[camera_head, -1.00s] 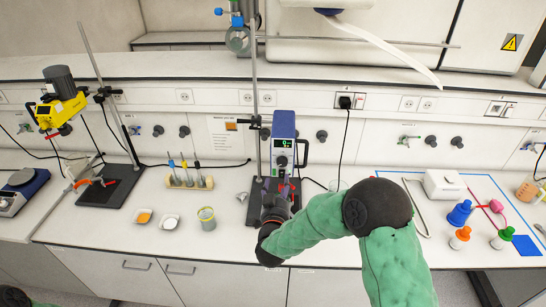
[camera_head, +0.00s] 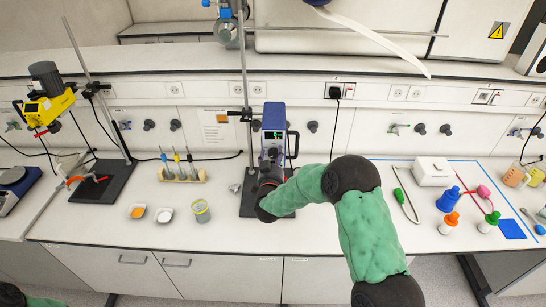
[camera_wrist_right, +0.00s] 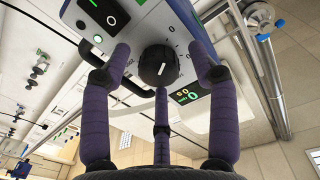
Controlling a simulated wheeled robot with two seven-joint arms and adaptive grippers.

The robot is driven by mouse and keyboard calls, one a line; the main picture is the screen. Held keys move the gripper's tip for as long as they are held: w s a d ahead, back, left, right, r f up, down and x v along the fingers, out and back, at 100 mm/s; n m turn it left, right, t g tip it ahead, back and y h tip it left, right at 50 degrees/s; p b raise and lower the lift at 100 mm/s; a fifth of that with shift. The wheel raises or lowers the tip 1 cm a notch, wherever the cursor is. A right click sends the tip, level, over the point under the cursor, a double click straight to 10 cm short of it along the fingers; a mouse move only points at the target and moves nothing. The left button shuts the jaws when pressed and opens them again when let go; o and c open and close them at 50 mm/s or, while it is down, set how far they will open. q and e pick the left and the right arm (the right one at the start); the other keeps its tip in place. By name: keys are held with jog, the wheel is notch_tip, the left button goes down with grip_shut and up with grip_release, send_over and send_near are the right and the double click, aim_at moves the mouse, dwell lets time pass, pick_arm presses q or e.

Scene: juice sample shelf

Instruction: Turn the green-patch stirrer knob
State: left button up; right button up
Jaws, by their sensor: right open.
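The blue stirrer (camera_head: 273,128) stands on its post at the middle of the bench, with a green-lit display on its front. In the right wrist view its round black knob (camera_wrist_right: 159,66) with a white pointer line faces me. My right gripper (camera_head: 268,172) is just in front of the stirrer's lower front. In the right wrist view the gripper (camera_wrist_right: 160,72) has its three purple fingers spread around the knob, with gaps visible at the sides; contact is not clear. In the head view the fingers and knob are mostly hidden. My left gripper is out of view.
A yellow stirrer (camera_head: 47,103) stands on another post at the left. A rack of droppers (camera_head: 182,174), two small dishes and a beaker (camera_head: 200,211) are left of the blue stirrer. Colored flasks (camera_head: 450,200) stand at the right. The bench front between is clear.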

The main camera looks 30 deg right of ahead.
jog(key=c, duration=1.1)
jog(key=shift+c, duration=0.2)
jog(key=m+b, duration=1)
jog(key=b, duration=0.6)
jog(key=shift+s+d, duration=0.1)
jog(key=shift+r+m+b, duration=0.15)
jog(key=shift+m+b, duration=0.75)
jog(key=shift+b, duration=0.35)
